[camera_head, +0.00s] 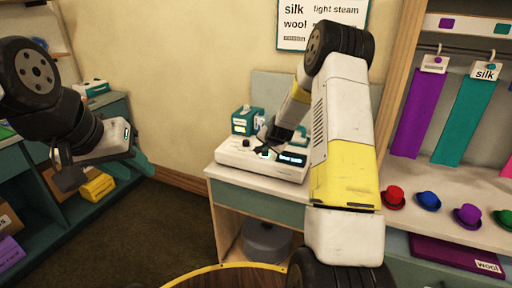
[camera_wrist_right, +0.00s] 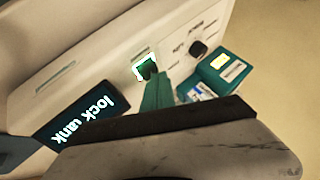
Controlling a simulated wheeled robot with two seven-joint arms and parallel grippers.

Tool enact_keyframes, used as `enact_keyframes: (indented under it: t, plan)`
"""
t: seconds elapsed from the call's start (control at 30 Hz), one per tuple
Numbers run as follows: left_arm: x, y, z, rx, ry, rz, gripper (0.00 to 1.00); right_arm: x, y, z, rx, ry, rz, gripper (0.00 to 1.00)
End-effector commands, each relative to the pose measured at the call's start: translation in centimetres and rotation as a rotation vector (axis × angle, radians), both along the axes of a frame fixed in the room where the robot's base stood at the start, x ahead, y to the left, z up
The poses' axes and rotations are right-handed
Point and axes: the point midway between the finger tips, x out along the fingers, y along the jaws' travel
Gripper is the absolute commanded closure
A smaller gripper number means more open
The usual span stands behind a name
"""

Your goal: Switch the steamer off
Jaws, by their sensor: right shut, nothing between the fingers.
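The steamer (camera_head: 235,156) is a low white unit on the counter, with a dark lit display (camera_head: 292,159). In the right wrist view the display (camera_wrist_right: 82,118) reads "lock tank". Beside it is a small square switch with a lit green and white face (camera_wrist_right: 145,66), then a black knob (camera_wrist_right: 198,48). My right gripper (camera_head: 268,147) is shut and empty, over the steamer's top. Its teal fingertip (camera_wrist_right: 153,84) overlaps the lower edge of the lit switch; I cannot tell whether it touches. My left gripper (camera_head: 64,170) is in the air at the left, its jaw opening unclear.
A teal box (camera_head: 247,121) stands behind the steamer's left part. A sign (camera_head: 295,25) hangs on the wall. At right are coloured hats (camera_head: 428,201) and hanging cloths (camera_head: 467,115). Shelves with a yellow box (camera_head: 98,187) stand at left. Open floor lies between.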

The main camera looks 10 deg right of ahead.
Motion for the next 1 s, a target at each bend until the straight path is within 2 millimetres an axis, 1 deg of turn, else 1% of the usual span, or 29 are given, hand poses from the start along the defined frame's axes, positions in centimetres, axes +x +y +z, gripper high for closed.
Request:
enact_keyframes:
  t: [0.27,0.6,0.87,1.0]
  plan:
    - [0.0,0.0,0.0,0.0,0.0,0.0,0.64,0.0,0.0,-0.1,0.0,0.001,0.0,1.0]
    - [0.0,0.0,0.0,0.0,0.0,0.0,0.64,-0.1,0.0,-1.0,0.0,0.002,0.001,1.0]
    - [0.0,0.0,0.0,0.0,0.0,0.0,0.64,-0.1,0.1,-1.1,0.001,0.006,0.001,1.0]
    - [0.0,0.0,0.0,0.0,0.0,0.0,0.64,-0.2,0.1,-0.8,0.001,0.006,0.001,1.0]
